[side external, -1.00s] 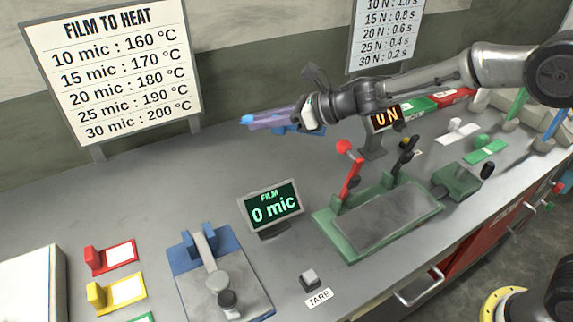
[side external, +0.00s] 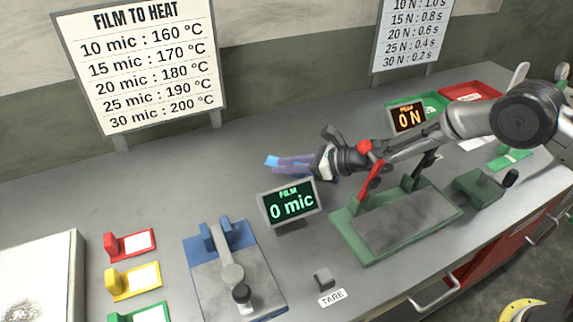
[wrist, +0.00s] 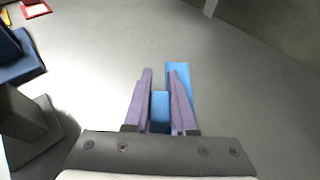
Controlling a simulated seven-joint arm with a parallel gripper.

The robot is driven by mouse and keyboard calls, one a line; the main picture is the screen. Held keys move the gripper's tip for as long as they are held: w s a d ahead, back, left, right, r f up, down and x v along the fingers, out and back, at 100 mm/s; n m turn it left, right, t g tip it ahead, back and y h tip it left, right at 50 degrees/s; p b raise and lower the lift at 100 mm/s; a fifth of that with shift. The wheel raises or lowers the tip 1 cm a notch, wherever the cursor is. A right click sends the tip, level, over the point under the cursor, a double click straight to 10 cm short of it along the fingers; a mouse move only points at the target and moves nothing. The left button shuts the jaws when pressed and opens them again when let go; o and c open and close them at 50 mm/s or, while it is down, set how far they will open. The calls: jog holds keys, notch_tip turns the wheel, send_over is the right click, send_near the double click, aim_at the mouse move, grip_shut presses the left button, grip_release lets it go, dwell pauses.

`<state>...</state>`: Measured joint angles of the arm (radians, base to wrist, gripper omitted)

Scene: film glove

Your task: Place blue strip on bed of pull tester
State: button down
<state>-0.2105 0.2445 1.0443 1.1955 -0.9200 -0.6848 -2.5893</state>
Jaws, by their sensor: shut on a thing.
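My gripper (side external: 284,163) has purple fingers and is shut on the blue strip (side external: 271,160), holding it behind the film display. In the wrist view the fingers (wrist: 160,80) close around a blue block, and the flat part of the blue strip (wrist: 180,73) shows beside and beyond the right finger. The pull tester (side external: 345,240) is a green frame with a grey bed (side external: 405,218), a red lever (side external: 370,180) and a black lever (side external: 424,168). My gripper is left of and behind the bed, which looks empty.
The film display (side external: 290,203) reads 0 mic and stands just in front of my gripper. A force display (side external: 407,117) reads 0 N. A blue gauge (side external: 232,275), a tare button (side external: 323,279) and coloured holders (side external: 130,246) are at the front left. The back left counter is clear.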

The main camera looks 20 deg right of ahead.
jog(key=shift+f, duration=0.1)
jog(key=c, duration=0.7)
grip_release()
jog(key=shift+c, duration=0.2)
jog(key=shift+r, duration=0.2)
jog(key=v, duration=0.3)
jog(key=shift+d, duration=0.1)
notch_tip(320, 180, up, 6)
jog(key=shift+f, duration=0.15)
jog(key=shift+r, duration=0.6)
